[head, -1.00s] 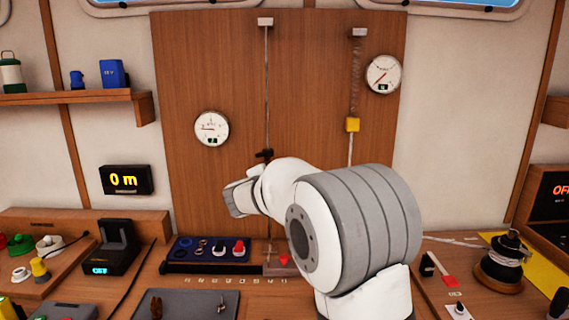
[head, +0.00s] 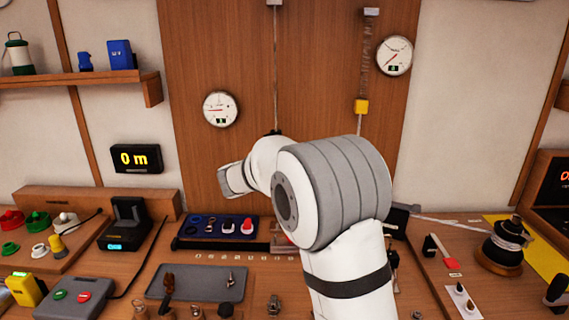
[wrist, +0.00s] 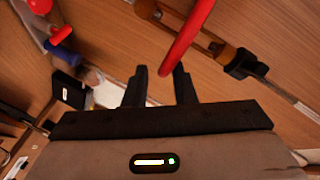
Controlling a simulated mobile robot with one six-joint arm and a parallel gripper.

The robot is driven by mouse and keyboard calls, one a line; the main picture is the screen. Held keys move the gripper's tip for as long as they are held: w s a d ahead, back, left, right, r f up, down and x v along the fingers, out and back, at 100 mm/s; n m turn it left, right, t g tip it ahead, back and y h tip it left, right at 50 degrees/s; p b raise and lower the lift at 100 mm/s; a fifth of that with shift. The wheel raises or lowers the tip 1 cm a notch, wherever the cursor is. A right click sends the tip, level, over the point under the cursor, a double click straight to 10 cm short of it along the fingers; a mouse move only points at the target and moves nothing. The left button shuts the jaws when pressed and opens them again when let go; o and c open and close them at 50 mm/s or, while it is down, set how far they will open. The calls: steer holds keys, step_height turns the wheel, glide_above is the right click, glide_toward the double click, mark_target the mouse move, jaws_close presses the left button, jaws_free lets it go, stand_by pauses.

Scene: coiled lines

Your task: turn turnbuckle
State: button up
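The turnbuckle appears in the wrist view as a bronze-brown slotted body (wrist: 215,45) with a dark end fitting, in line with a thin pale line along the wood panel. A red rod (wrist: 188,38) crosses in front of it, its rounded end near the gap between my fingertips. My gripper (wrist: 160,70) is open, its two dark fingers apart. I cannot tell whether either finger touches the rod. In the head view my arm hides the gripper and most of the turnbuckle; the thin line (head: 275,70) runs down the panel to behind my arm.
A round gauge (head: 220,108) is left of the line, another (head: 394,56) at right. A display (head: 136,158) reads 0 m. A spool (head: 503,248) stands right.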

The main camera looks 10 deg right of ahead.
steer(key=shift+o, duration=1)
steer(key=shift+w+a+f, duration=0.1)
steer(key=shift+w+f, duration=0.05)
steer(key=shift+f, duration=0.05)
steer(key=shift+r, duration=0.15)
steer(key=v, duration=0.7)
steer(key=shift+s+a+b, duration=0.25)
steer(key=shift+b, duration=0.05)
